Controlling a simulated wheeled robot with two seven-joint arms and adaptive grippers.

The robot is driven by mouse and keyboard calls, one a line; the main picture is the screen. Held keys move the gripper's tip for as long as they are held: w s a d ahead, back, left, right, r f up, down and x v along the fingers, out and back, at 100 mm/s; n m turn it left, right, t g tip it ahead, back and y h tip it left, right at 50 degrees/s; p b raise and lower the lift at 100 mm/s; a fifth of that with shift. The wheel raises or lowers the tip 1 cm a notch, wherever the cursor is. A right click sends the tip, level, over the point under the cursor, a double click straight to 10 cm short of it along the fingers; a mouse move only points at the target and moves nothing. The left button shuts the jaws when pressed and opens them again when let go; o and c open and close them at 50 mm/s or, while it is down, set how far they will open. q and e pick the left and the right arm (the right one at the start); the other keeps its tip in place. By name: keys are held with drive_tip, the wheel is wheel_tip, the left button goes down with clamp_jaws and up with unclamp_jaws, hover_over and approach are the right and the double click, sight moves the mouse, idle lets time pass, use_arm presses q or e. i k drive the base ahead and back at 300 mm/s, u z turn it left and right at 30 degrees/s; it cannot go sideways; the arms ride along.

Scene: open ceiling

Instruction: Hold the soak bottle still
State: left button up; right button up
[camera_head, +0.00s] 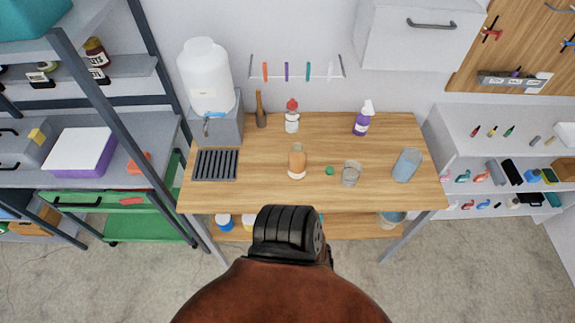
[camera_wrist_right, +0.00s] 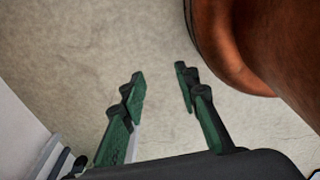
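On the wooden table in the head view stands a small clear bottle (camera_head: 297,162) with orange-brown contents and a pale base. Behind it is a white bottle with a red top (camera_head: 292,117). I cannot tell for sure which one is the soak bottle. Both stand upright and nothing of mine touches them. My right gripper (camera_wrist_right: 160,75) shows in the right wrist view, its green-padded fingers spread apart and empty above the bare floor. It does not show in the head view. My left gripper is not in view.
The table (camera_head: 255,185) also holds a glass jar (camera_head: 351,173), a green cap (camera_head: 330,171), a blue-tinted beaker (camera_head: 407,164), a purple spray bottle (camera_head: 363,119), a dark drain grate (camera_head: 216,165) and a large white water tank (camera_head: 204,75). Shelves flank it.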

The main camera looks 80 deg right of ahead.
sight(297, 157)
drive_tip(key=u, duration=0.05)
drive_tip(key=i, duration=0.7)
drive_tip(key=z, duration=3)
drive_tip(key=i, duration=0.5)
